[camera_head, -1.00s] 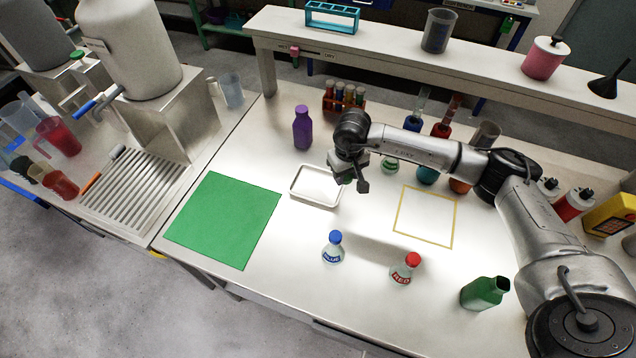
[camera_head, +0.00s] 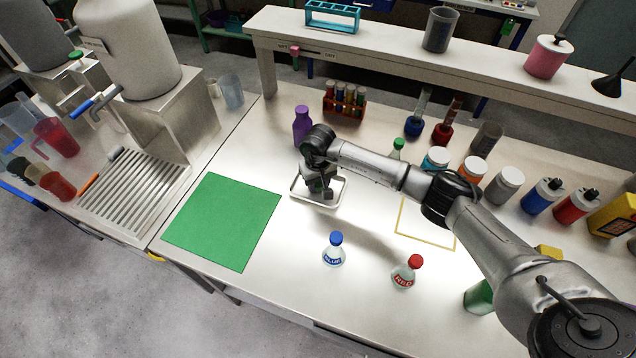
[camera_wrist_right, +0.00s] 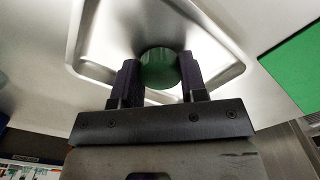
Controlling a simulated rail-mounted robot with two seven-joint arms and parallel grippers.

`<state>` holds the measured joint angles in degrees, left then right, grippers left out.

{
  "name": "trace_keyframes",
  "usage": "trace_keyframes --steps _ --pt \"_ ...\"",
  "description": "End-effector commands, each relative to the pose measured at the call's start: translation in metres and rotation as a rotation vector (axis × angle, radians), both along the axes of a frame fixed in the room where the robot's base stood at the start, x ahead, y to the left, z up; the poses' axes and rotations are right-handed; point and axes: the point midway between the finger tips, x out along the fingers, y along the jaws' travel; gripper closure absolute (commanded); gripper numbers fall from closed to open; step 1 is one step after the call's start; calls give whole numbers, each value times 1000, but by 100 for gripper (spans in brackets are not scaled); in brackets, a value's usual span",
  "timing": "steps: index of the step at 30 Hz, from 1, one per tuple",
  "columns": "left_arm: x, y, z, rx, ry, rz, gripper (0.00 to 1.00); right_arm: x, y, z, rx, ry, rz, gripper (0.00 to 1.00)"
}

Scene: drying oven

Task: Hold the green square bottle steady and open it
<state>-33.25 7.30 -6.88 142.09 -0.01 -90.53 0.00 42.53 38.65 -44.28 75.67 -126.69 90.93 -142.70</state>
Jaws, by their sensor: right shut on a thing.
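The green square bottle (camera_head: 478,298) stands at the front right of the bench, mostly hidden behind my right arm. My right gripper (camera_head: 322,192) is over the small white tray (camera_head: 340,204), well to the left of the bottle. In the right wrist view my right gripper (camera_wrist_right: 159,75) is shut on a round green cap (camera_wrist_right: 158,68), with one finger on each side. The tray (camera_wrist_right: 228,74) lies below the cap there. I cannot tell whether the cap touches the tray. My left gripper is not in view.
A green mat (camera_head: 222,222) lies left of the tray. A blue-capped flask (camera_head: 334,250) and a red-capped flask (camera_head: 407,272) stand in front. A purple bottle (camera_head: 302,128) and a test tube rack (camera_head: 345,105) stand behind. Several jars and bottles line the right side.

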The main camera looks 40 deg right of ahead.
Motion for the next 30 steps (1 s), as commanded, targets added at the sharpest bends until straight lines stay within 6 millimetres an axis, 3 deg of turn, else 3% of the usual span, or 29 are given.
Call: trace_keyframes --steps 14,15,22,30 --pt "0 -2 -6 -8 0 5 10 0 0 -11 0 -1 1 89" --pt "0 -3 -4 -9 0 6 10 0 0 -9 0 -1 0 57" --pt "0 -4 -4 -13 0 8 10 0 0 -9 0 -1 0 35" --pt "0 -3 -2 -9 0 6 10 0 0 -7 1 -1 0 35"
